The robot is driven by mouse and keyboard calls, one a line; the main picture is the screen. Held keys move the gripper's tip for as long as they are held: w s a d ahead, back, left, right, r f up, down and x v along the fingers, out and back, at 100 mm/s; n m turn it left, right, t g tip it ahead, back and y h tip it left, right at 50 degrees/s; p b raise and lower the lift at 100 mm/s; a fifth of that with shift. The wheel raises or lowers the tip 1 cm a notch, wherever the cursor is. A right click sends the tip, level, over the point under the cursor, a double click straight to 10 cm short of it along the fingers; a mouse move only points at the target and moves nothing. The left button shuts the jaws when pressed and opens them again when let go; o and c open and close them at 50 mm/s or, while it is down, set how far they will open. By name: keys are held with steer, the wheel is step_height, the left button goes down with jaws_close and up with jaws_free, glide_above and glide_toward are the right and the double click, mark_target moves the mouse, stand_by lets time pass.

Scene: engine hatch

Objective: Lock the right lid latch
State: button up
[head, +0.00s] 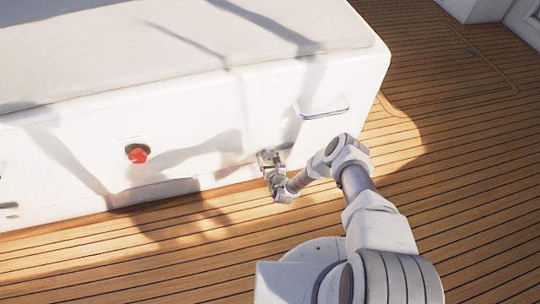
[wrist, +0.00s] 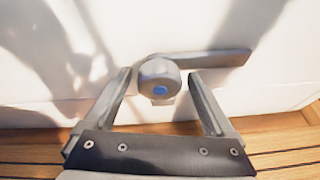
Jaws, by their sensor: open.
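The right lid latch shows in the wrist view as a round grey knob (wrist: 160,76) with a blue centre, with a flat grey bar (wrist: 215,59) running to the right from it, close to level. It is mounted on the white box front. My gripper (wrist: 161,80) is open, one finger left of the knob and one right of it. The right finger lies below the bar; whether either finger touches the latch I cannot tell. In the head view my gripper (head: 267,160) is against the lower right of the box front and the latch is not clearly visible there.
The white box (head: 60,140) has a light grey top pad (head: 170,40). A red knob (head: 138,155) is left of my gripper and a protruding handle (head: 322,108) is above right. The plank deck (head: 470,190) is clear in front and to the right.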

stand_by(0.3)
steer(key=c, duration=1.3)
steer(key=m+y, duration=0.2)
steer(key=m, duration=0.1)
steer(key=shift+w+d+f+g, duration=0.1)
steer(key=shift+d+g, duration=0.05)
steer(key=shift+g, duration=0.15)
steer(key=m+y, duration=0.2)
steer(key=shift+m, duration=0.4)
steer(key=shift+m+y, duration=0.7)
steer(key=shift+m, duration=0.6)
